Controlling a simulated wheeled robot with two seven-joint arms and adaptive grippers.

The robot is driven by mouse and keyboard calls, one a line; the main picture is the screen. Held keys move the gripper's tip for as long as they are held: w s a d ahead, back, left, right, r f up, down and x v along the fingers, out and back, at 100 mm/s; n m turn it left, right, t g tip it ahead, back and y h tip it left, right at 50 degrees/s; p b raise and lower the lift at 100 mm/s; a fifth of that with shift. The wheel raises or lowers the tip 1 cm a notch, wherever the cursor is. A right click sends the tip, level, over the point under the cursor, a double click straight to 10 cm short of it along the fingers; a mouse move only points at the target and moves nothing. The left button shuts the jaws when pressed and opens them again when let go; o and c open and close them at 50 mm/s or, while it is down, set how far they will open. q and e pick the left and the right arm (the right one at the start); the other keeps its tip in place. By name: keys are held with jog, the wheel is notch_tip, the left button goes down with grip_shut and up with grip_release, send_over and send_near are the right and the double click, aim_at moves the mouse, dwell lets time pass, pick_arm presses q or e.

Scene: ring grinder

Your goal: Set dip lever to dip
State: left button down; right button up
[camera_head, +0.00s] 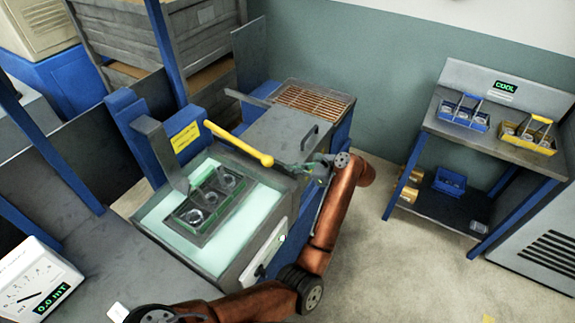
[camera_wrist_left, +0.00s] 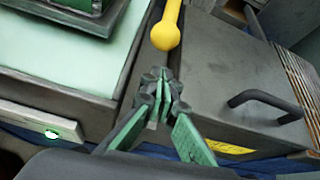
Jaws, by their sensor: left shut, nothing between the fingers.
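The dip lever is a long yellow bar (camera_head: 235,142) with a ball at its end, reaching across the tank's far right corner. The lever's ball also shows in the left wrist view (camera_wrist_left: 165,36). My left gripper (camera_head: 287,167) is shut and empty just right of the ball. In the left wrist view its closed fingertips (camera_wrist_left: 158,76) point at the ball, with a small gap in the picture; whether they touch is unclear. A rack with several rings (camera_head: 207,212) sits in the pale green tank (camera_head: 165,212). My right gripper is not in view.
A grey box with a handle (camera_head: 285,133) and a brown grate (camera_head: 312,102) stand behind the tank. A blue post with a yellow label (camera_head: 150,135) rises at its left. A side table (camera_head: 490,145) holds a blue and a yellow tray. Open floor lies between.

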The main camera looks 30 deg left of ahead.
pick_arm(q)
jog(key=x, duration=0.4)
jog(key=shift+a+f, duration=0.2)
jog(key=shift+a, duration=0.05)
jog(key=x, duration=0.3)
jog(key=shift+w+a, duration=0.1)
jog(key=shift+a, duration=0.05)
jog(key=shift+a+f, duration=0.25)
jog(key=shift+a, duration=0.15)
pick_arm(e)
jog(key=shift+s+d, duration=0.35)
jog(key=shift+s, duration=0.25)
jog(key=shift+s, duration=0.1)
